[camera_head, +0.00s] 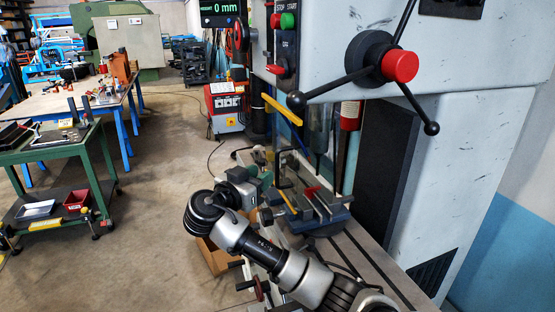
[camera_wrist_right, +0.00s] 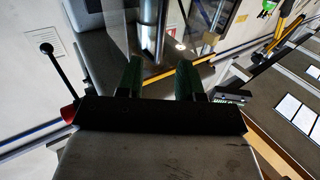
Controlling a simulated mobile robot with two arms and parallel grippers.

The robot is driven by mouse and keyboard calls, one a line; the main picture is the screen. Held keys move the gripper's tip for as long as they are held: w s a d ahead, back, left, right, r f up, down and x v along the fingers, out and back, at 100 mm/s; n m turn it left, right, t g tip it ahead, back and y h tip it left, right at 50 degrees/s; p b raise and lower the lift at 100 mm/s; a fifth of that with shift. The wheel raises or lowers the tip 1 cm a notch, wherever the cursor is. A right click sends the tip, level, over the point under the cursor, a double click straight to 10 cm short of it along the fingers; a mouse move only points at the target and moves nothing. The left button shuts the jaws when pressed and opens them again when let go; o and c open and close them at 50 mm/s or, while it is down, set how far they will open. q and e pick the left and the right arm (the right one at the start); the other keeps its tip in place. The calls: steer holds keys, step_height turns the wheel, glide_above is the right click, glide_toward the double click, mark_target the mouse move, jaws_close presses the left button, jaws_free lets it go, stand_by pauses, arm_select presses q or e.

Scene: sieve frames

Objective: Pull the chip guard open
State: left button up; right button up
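The chip guard (camera_head: 283,110) shows in the head view as a yellow bar with a clear panel, hanging under the drill head. In the right wrist view its yellow edge (camera_wrist_right: 160,77) crosses the picture between and behind my green fingertips. My right gripper (camera_head: 262,174) is below the guard in the head view, above the machine table. In the right wrist view its two fingers (camera_wrist_right: 158,66) stand apart with nothing clearly held between them. I cannot tell how far the yellow edge is from the fingers. My left gripper is not in view.
A vice (camera_head: 325,208) sits on the machine table, just right of my right gripper. The feed handle (camera_head: 400,66) with its red hub sticks out above. A red machine (camera_head: 226,108) stands behind. A green cart (camera_head: 62,155) is at the left, with open floor between.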

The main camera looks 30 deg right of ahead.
mark_target(277, 183)
steer(key=shift+p+x, duration=1)
steer(key=shift+x, duration=2.65)
steer(key=shift+f, duration=0.25)
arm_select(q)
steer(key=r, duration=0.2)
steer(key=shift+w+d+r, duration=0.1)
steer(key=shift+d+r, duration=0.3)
arm_select(e)
jaws_close()
